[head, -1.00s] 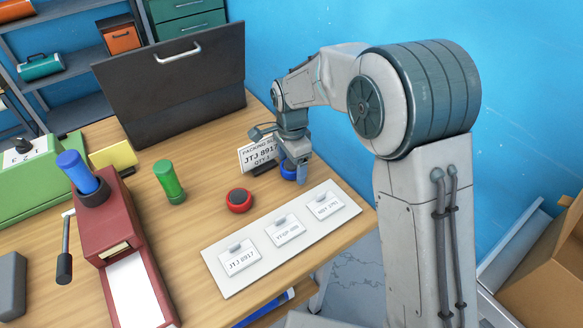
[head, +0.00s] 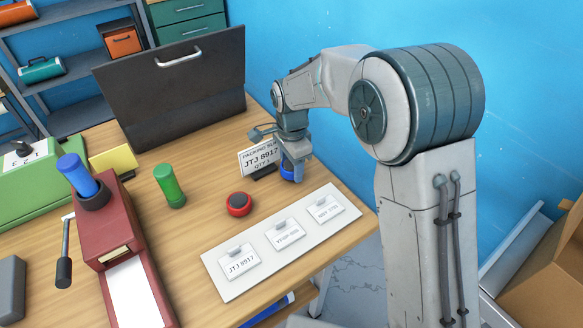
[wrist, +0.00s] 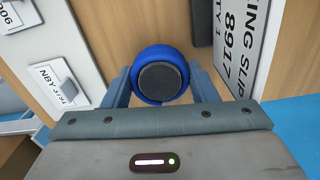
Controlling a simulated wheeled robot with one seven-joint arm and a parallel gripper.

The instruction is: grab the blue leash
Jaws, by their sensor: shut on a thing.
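The blue leash (wrist: 138,72) is a round blue coil with a dark disc in its middle. In the wrist view it sits between the two fingers of my gripper (wrist: 161,76), one finger on each side. My gripper is shut on it. In the head view my gripper (head: 294,158) points down at the table, and part of the blue leash (head: 287,172) shows under it. The fingers hide the rest. I cannot tell whether it is clear of the tabletop.
A packing slip sign (head: 258,158) stands close beside my gripper. A white board (head: 262,262) with label cards lies in front. A red coil (head: 239,203) and a green roll (head: 170,186) are to the left. A dark case lid (head: 180,95) rises behind.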

